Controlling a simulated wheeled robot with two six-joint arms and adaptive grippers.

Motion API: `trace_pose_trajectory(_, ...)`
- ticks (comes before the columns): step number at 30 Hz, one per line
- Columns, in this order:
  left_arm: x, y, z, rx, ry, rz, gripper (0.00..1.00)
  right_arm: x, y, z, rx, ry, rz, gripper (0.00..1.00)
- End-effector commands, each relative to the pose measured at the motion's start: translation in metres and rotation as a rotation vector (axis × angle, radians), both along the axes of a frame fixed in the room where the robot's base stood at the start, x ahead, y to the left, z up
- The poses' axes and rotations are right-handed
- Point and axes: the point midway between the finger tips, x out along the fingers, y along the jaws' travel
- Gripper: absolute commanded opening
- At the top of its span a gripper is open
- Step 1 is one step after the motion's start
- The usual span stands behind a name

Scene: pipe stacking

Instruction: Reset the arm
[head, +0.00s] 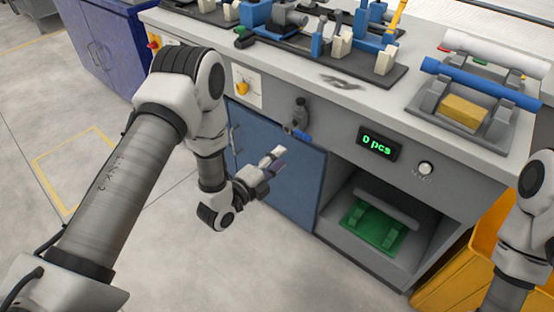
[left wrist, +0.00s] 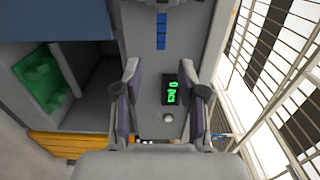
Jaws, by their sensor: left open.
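My left arm reaches in from the left in the head view. My left gripper (head: 272,165) is in the air in front of the workbench's blue cabinet door (head: 280,180), below the worktop. In the left wrist view its two fingers (left wrist: 159,68) stand apart with nothing between them, so it is open and empty. Part of my right arm shows at the right edge of the head view; its gripper is out of view.
A blue pipe (head: 485,86) and a white pipe (head: 495,52) lie on holders on the worktop. A green rack (head: 375,228) sits in the open compartment. The display (head: 378,143) reads "0 pcs". A yellow bin (head: 460,275) stands lower right. Floor at left is clear.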

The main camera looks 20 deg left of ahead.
Motion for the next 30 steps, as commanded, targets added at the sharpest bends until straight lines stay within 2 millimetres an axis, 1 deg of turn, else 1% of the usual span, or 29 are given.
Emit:
trace_pose_trajectory(3, -0.003, 0.001, 0.0, 0.0, 0.0, -0.001, 0.41, 0.0, 0.0, 0.0, 0.0, 0.0, 0.0, 0.0)
trace_pose_trajectory(14, -0.003, 0.0, -0.001, -0.001, 0.001, -0.001, 0.41, 0.0, 0.0, 0.0, 0.0, 0.0, 0.0, 0.0)
trace_pose_trajectory(17, -0.01, -0.003, -0.014, 0.002, 0.031, -0.009, 0.41, 0.0, 0.0, 0.0, 0.0, 0.0, 0.0, 0.0)
trace_pose_trajectory(19, -0.03, -0.005, -0.038, 0.014, 0.12, 0.002, 0.41, 0.0, 0.0, 0.0, 0.0, 0.0, 0.0, 0.0)
trace_pose_trajectory(20, -0.041, -0.004, -0.053, 0.011, 0.194, 0.016, 0.41, 0.0, 0.0, 0.0, 0.0, 0.0, 0.0, 0.0)
trace_pose_trajectory(21, -0.058, -0.002, -0.076, -0.023, 0.324, 0.044, 0.41, 0.0, 0.0, 0.0, 0.0, 0.0, 0.0, 0.0)
trace_pose_trajectory(23, -0.093, 0.005, -0.114, -0.121, 0.565, 0.124, 0.41, 0.0, 0.0, 0.0, 0.0, 0.0, 0.0, 0.0)
trace_pose_trajectory(24, -0.119, 0.01, -0.136, -0.205, 0.732, 0.202, 0.41, 0.0, 0.0, 0.0, 0.0, 0.0, 0.0, 0.0)
trace_pose_trajectory(25, -0.14, 0.014, -0.151, -0.271, 0.848, 0.273, 0.41, 0.0, 0.0, 0.0, 0.0, 0.0, 0.0, 0.0)
trace_pose_trajectory(26, -0.161, 0.019, -0.163, -0.337, 0.956, 0.352, 0.41, 0.0, 0.0, 0.0, 0.0, 0.0, 0.0, 0.0)
trace_pose_trajectory(27, -0.187, 0.025, -0.175, -0.423, 1.081, 0.466, 0.41, 0.0, 0.0, 0.0, 0.0, 0.0, 0.0, 0.0)
trace_pose_trajectory(29, -0.224, 0.033, -0.187, -0.545, 1.23, 0.647, 0.41, 0.0, 0.0, 0.0, 0.0, 0.0, 0.0, 0.0)
trace_pose_trajectory(30, -0.245, 0.037, -0.192, -0.618, 1.304, 0.764, 0.41, 0.0, 0.0, 0.0, 0.0, 0.0, 0.0, 0.0)
